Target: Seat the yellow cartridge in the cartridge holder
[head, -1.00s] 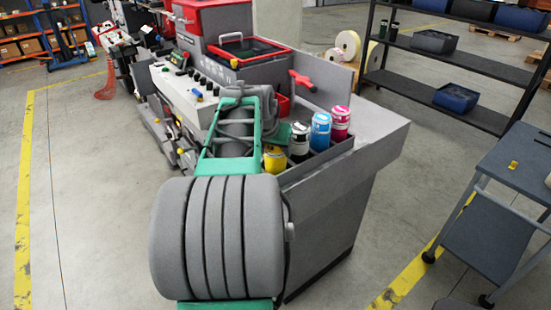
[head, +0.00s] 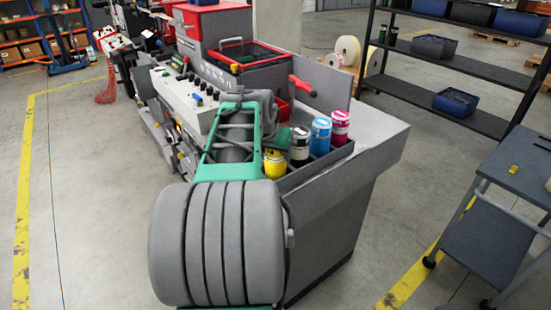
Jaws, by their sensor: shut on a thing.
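The yellow cartridge (head: 275,165) is at the near left end of a grey cartridge holder (head: 318,166) on the machine's side. It looks upright and is partly covered at its top left by my arm. My gripper (head: 278,149) is at the cartridge's top and shut on it. Only a small dark green part of it shows, and its fingers are mostly hidden. A black cartridge (head: 300,146), a cyan cartridge (head: 320,136) and a magenta cartridge (head: 340,127) stand in a row behind it in the holder. I cannot tell whether the yellow cartridge's base touches the holder's floor.
The label rewinder (head: 190,95) has a panel of knobs, a red-rimmed bin (head: 250,58) and a red handle (head: 302,86) close to the holder. A grey cart (head: 515,165) stands at the right, dark shelving (head: 440,62) behind. Floor between machine and cart is clear.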

